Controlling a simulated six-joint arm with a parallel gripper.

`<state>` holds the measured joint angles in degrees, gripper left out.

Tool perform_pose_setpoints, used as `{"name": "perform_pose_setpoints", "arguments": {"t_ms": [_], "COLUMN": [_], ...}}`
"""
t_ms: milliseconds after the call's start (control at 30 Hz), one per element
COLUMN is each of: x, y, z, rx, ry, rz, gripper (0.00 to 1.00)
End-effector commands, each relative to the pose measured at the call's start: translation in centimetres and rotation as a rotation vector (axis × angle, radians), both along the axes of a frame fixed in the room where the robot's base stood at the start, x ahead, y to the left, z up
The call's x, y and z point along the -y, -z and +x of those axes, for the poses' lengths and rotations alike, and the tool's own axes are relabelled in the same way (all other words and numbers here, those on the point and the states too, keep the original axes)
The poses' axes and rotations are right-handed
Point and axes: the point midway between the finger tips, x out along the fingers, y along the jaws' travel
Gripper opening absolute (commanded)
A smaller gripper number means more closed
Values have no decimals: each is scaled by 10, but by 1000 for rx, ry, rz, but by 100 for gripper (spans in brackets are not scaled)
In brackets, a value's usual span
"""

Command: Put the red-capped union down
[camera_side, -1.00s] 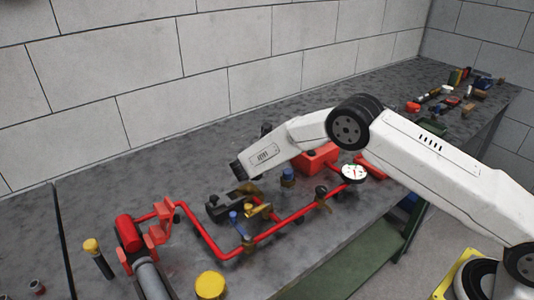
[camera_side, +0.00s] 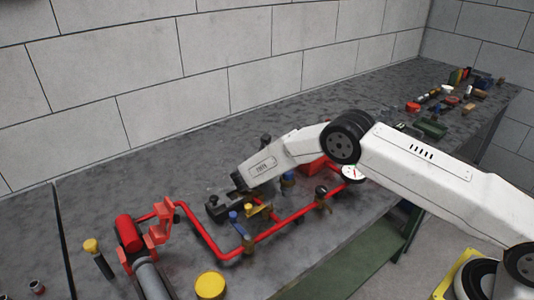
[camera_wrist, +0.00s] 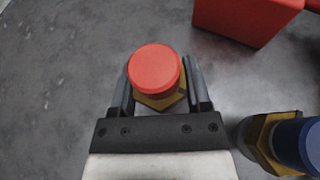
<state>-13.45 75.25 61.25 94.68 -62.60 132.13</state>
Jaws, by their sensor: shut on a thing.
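The red-capped union (camera_wrist: 155,72) is in the wrist view, a round red cap on a brass hex body. It sits between the two dark fingers of my gripper (camera_wrist: 158,88), which are shut on it. The grey bench top lies below it; I cannot tell whether the union touches it. In the side view the union is not clearly seen, and my wrist is low over the bench behind the red pipework (camera_side: 290,222).
A blue-capped brass fitting (camera_wrist: 290,142) stands close to the right of my gripper, and a red block (camera_wrist: 245,18) is beyond at upper right. The bench is clear at left in the wrist view. A pressure gauge (camera_side: 353,173) stands by the pipe.

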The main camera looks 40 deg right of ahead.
Motion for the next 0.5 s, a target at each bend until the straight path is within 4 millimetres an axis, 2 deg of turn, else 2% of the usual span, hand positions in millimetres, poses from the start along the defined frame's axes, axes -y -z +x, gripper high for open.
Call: {"name": "perform_pose_setpoints", "arguments": {"t_ms": [67,100,200,500], "x": [0,0,0,0], "y": [0,2,2,2], "z": [1,0,0,0], "rx": [3,-1,-1,0], "ry": [0,0,0,0], "rz": [-1,0,0,0], "gripper": [0,71,97,97]}}
